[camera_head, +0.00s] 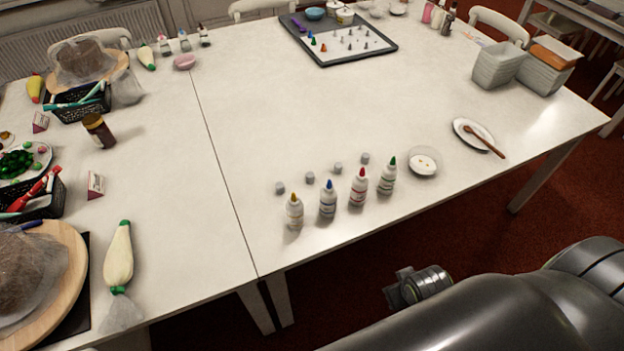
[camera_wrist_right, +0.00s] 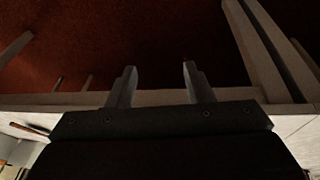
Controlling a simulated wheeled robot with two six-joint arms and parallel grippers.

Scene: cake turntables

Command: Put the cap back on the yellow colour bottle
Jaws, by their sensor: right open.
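The yellow colour bottle (camera_head: 294,212) stands upright on the white table, leftmost in a row with the blue bottle (camera_head: 328,200), red bottle (camera_head: 359,188) and green bottle (camera_head: 388,177). Each has a coloured nozzle and no cap on it. Several small grey caps lie in a row behind them: one (camera_head: 280,188) behind the yellow bottle, then others (camera_head: 310,178), (camera_head: 338,168) and (camera_head: 365,158). My right gripper (camera_wrist_right: 159,68) is open and empty in the right wrist view, facing the red floor and table legs. My left gripper is not in view.
A small bowl (camera_head: 424,162) and a plate with a brown spoon (camera_head: 472,130) lie right of the bottles. A dark tray (camera_head: 398,48) stands at the back. A piping bag (camera_head: 118,255) lies at left. My arm fills the lower right. The table behind the caps is clear.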

